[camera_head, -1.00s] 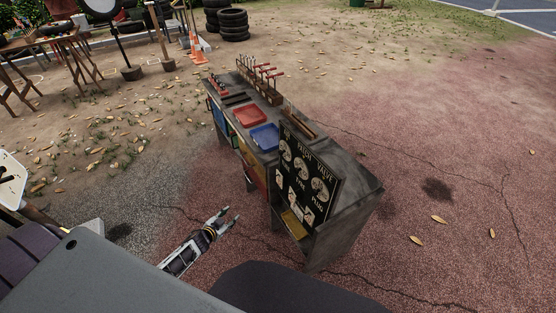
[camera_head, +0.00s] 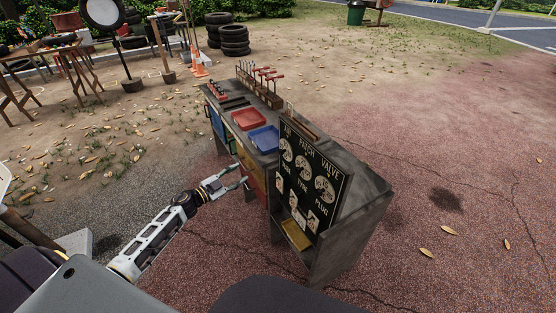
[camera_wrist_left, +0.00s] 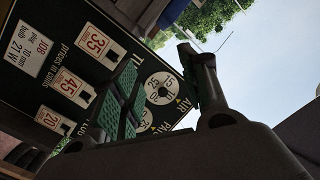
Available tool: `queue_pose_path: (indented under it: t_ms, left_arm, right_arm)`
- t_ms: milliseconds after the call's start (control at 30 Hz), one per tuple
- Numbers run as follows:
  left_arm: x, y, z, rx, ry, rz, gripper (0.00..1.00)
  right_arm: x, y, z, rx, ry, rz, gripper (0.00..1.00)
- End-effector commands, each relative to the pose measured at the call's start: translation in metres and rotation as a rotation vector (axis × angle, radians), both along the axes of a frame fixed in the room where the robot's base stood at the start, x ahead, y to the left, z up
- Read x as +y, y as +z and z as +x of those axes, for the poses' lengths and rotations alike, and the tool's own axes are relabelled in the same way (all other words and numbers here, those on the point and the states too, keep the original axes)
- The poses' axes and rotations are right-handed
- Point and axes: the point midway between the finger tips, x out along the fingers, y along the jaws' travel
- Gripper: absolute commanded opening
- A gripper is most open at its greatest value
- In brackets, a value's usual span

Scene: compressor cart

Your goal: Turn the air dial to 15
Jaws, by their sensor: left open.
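The black price board (camera_head: 312,185) stands upright on the cart, with round white dials in its upper row. The air dial (camera_head: 286,149) is the left one of that row, under the word AIR. In the left wrist view the board appears rotated, and the air dial (camera_wrist_left: 161,87) shows white with numbers around its rim, including 25 and 15. Its setting is too small to read. My left gripper (camera_head: 242,176) is open and empty, left of the board and apart from it. In the left wrist view its fingers (camera_wrist_left: 158,62) stand either side of the air dial. My right gripper is not in view.
The grey cart (camera_head: 365,195) carries a red tray (camera_head: 249,119), a blue tray (camera_head: 264,138) and a rack of red-handled tools (camera_head: 262,84). Stacked tyres (camera_head: 234,40) and orange cones (camera_head: 199,66) stand behind.

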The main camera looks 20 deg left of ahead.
Motion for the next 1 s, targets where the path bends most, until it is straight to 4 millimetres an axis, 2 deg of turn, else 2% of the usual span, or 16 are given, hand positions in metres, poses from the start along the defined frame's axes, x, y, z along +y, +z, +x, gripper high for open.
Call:
queue_pose_path:
  t_ms: [300, 500, 700, 1000]
  left_arm:
    - [-0.027, 0.044, 0.002, -0.102, -0.156, 0.082, 0.44]
    - [-0.043, 0.064, -0.003, -0.138, -0.232, 0.128, 0.44]
    - [-0.05, 0.073, -0.006, -0.15, -0.262, 0.148, 0.44]
    - [-0.05, 0.074, -0.006, -0.15, -0.262, 0.148, 0.44]
  right_arm:
    - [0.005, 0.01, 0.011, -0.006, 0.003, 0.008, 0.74]
    - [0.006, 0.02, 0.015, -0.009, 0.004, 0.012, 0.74]
    - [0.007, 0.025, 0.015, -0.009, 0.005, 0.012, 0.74]
    - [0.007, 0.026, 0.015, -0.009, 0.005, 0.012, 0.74]
